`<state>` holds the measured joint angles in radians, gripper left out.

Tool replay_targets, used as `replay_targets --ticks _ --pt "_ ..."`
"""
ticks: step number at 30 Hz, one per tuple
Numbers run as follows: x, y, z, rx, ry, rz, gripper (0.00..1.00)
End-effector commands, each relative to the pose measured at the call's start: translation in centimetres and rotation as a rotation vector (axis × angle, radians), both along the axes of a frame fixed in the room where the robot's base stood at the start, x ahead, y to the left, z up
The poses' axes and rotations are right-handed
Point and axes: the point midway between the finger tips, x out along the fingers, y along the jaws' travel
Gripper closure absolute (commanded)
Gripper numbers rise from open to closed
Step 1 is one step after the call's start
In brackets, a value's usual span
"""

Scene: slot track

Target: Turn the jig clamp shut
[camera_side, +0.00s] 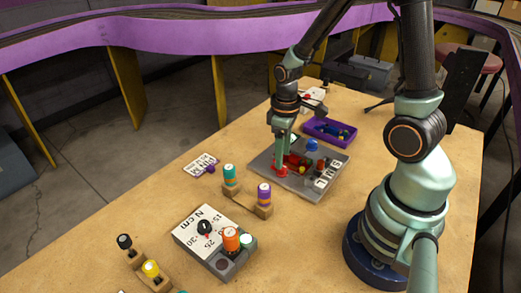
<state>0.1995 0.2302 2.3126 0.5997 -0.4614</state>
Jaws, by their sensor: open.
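The jig is a grey plate (318,193) on the wooden table, right of the picture's centre. On it I see red parts (296,160), a blue knob (312,145) and a white label. A round red piece (281,170) sits at the plate's left side. I cannot tell which of these parts is the clamp. My gripper (281,160) points down over the plate's left part, just at the round red piece. It is open, and I cannot tell whether it touches that piece. The gripper and arm hide some of the plate behind them.
A purple tray (353,142) with small parts lies behind the plate. In front stand a holder with teal (229,174) and purple (264,193) capped pieces, and a grey "N cm" block (190,238) with an orange knob (231,238).

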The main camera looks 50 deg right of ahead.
Motion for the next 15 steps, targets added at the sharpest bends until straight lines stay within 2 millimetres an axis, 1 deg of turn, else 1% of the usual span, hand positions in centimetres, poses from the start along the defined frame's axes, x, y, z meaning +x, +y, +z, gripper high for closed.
replay_targets --ticks 1,6,10,15 --pt "-0.1 0.0 -0.8 0.001 0.005 0.0 0.39" --pt "-0.1 0.0 -2.4 0.0 0.002 0.0 0.39" --pt "0.0 0.0 -3.0 0.0 0.0 0.0 0.39" --pt "0.0 0.0 -3.2 0.0 -0.001 0.0 0.39"
